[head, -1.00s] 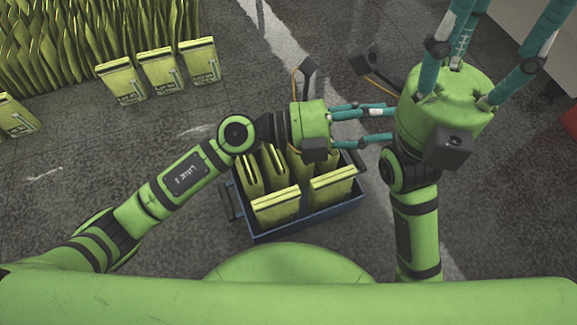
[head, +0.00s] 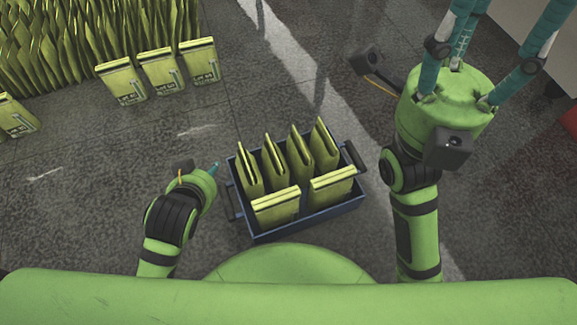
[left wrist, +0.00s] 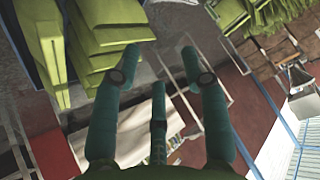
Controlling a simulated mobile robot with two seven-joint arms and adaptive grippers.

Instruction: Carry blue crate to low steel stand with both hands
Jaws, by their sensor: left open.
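The blue crate (head: 310,219) stands on the floor in the middle of the head view, filled with several yellow-green packets. A dark handle (head: 355,156) is on its right side and another (head: 233,203) on its left. My left gripper (head: 214,168) is just left of the crate, mostly hidden by its own wrist. In the left wrist view its teal fingers (left wrist: 158,65) are spread and empty, with packets and a blue crate edge (left wrist: 38,55) at upper left. My right gripper (head: 500,45) is raised at upper right, fingers apart, tips cut off. I cannot make out the steel stand.
Rows of yellow-green packets (head: 90,40) stand at the upper left, with a few single ones (head: 121,81) in front. A pale floor stripe (head: 305,75) runs behind the crate. A pale block (head: 530,18) and a red thing (head: 568,122) are at the right edge.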

